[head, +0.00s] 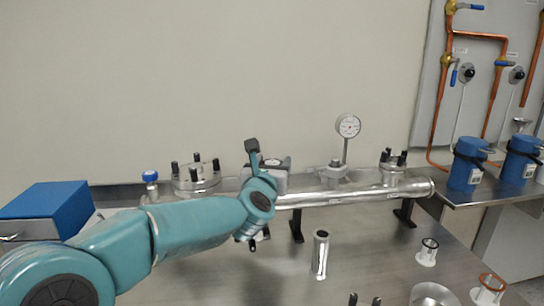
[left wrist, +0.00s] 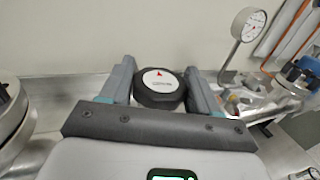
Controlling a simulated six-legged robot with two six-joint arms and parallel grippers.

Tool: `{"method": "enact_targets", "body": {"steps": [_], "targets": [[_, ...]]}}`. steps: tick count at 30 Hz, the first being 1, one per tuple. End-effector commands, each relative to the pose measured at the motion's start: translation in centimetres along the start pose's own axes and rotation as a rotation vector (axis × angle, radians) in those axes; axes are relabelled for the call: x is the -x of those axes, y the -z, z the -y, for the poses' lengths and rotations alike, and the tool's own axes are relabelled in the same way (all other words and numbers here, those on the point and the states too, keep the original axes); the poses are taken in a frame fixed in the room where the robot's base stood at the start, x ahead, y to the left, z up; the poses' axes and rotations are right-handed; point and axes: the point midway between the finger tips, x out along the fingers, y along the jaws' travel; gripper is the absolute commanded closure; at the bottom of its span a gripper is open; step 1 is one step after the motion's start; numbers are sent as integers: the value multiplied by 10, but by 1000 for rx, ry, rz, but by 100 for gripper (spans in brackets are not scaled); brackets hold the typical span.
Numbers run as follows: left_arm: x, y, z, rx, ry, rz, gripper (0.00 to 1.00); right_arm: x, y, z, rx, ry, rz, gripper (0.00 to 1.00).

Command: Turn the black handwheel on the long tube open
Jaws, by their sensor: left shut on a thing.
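The black handwheel (left wrist: 160,90) has a round white face with a small red arrow and faint lettering. In the left wrist view it sits between the two fingers of my left gripper (left wrist: 160,82), which is shut on it from both sides. In the head view my left arm reaches across from the left, and the left gripper (head: 262,170) is at the handwheel (head: 275,162) on the long tube (head: 310,199). My own wrist hides part of the handwheel and its valve there. My right gripper is out of view.
A dial gauge (head: 347,126) stands on the tube to the right. Bolted flanges (head: 196,178) stand on both sides. A metal cylinder (head: 320,254) stands on the bench in front. A blue box (head: 45,205) is at the left.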

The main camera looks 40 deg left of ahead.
Motion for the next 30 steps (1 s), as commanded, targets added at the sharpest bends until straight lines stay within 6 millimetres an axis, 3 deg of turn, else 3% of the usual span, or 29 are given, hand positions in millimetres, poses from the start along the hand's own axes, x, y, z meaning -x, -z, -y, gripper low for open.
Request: {"method": "enact_targets", "body": {"steps": [20, 30], "targets": [[0, -1, 0, -5, -633, 4, 69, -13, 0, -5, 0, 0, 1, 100], [0, -3, -1, -6, -902, 4, 69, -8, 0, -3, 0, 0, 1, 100]]}}
